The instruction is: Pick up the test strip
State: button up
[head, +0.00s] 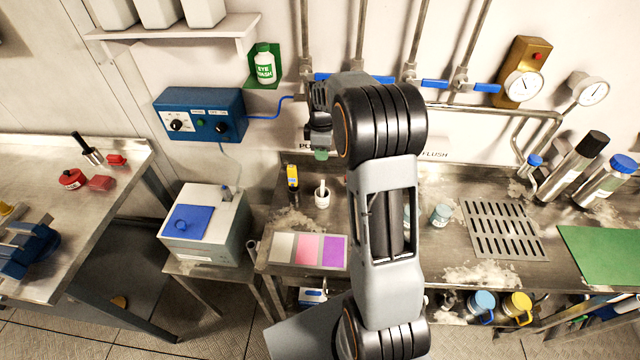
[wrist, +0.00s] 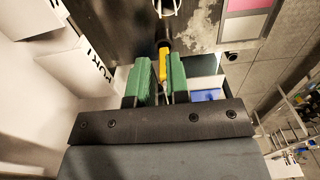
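A small white cup (head: 322,196) stands on the metal bench, and a thin pale piece, perhaps the test strip (head: 322,184), sticks up from it; it is too small to be sure. In the wrist view part of the cup (wrist: 169,6) shows at the top edge. My gripper (head: 320,153) hangs above the back of the bench, behind the cup. Its green fingers (wrist: 159,82) are apart. A yellow and black upright device (head: 293,178) stands left of the cup. In the wrist view this yellow device (wrist: 163,62) appears in line with the finger gap, seemingly below it.
A colour card (head: 308,250) with grey, pink and purple fields lies at the bench front. A small jar (head: 441,215) and a drain grate (head: 502,230) are to the right. A blue control box (head: 199,114) and pipes with blue valves (head: 435,85) are on the wall.

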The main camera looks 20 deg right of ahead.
notch_tip(320, 180, down, 12)
jog(key=b, duration=0.7)
jog(key=shift+s+d+r+b, duration=0.1)
jog(key=shift+d+r+b, duration=0.1)
jog(key=shift+b, duration=0.2)
jog(key=shift+r, duration=0.1)
grip_shut()
